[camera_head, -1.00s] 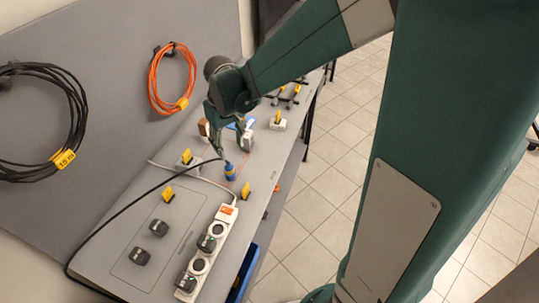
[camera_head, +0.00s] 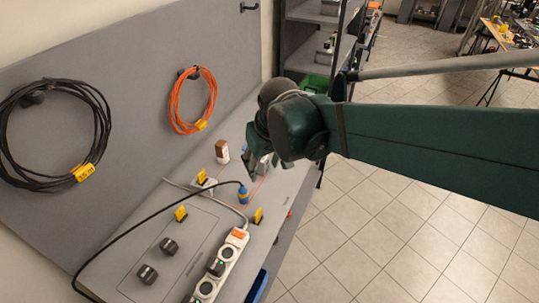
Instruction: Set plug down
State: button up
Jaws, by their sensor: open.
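A blue plug (camera_head: 243,194) on a black cable stands on the grey bench, left of and below my gripper in the picture. Two loose black plugs (camera_head: 168,246) lie on the bench nearer the front. My gripper (camera_head: 260,166) hangs over the bench beyond the blue plug, apart from it. Its jaws look open, and my own wrist hides part of them. A pale object (camera_head: 262,160) shows by the fingers; I cannot tell whether it is bench clutter or part of the gripper.
A white power strip (camera_head: 235,248) with black plugs in it lies along the bench's right edge. A brown and white bottle (camera_head: 222,152) stands near the backboard. Orange (camera_head: 193,100) and black (camera_head: 92,120) cable coils hang on the backboard.

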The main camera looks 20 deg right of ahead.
jog(key=s+d+r+t, duration=0.1)
jog(key=s, duration=0.4)
jog(key=s+d+r+m+t, duration=0.1)
jog(key=s+r+t, duration=0.1)
jog(key=s, duration=0.4)
jog(key=shift+s+d, duration=0.15)
jog(key=shift+d, duration=0.15)
